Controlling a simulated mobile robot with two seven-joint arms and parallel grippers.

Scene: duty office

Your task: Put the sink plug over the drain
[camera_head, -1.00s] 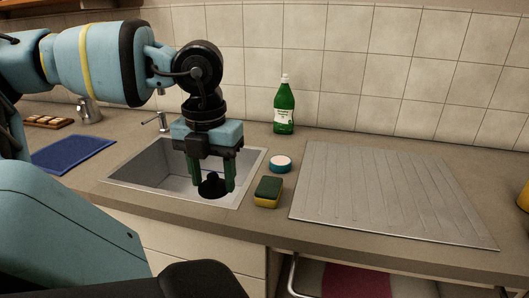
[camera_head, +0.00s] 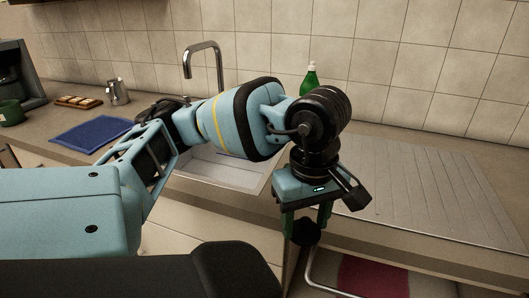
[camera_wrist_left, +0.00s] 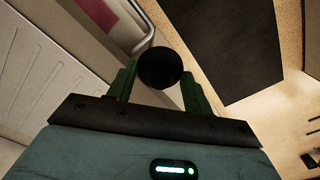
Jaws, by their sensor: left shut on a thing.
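My left gripper (camera_head: 306,226) points down and is shut on the black sink plug (camera_head: 306,234). It holds the plug in the air at the counter's front edge, to the right of the sink. The left wrist view shows the round dark plug (camera_wrist_left: 160,68) between the two green fingers. The sink (camera_head: 222,170) is a metal basin set in the counter, largely covered by my left arm. The drain is hidden. My right gripper does not show.
A ribbed metal drainboard (camera_head: 430,190) lies right of my gripper. A tap (camera_head: 203,55) and a green bottle (camera_head: 310,80) stand at the back. A blue mat (camera_head: 92,133) and a metal jug (camera_head: 117,92) are on the left. A rail with red cloth (camera_head: 375,278) is below the counter.

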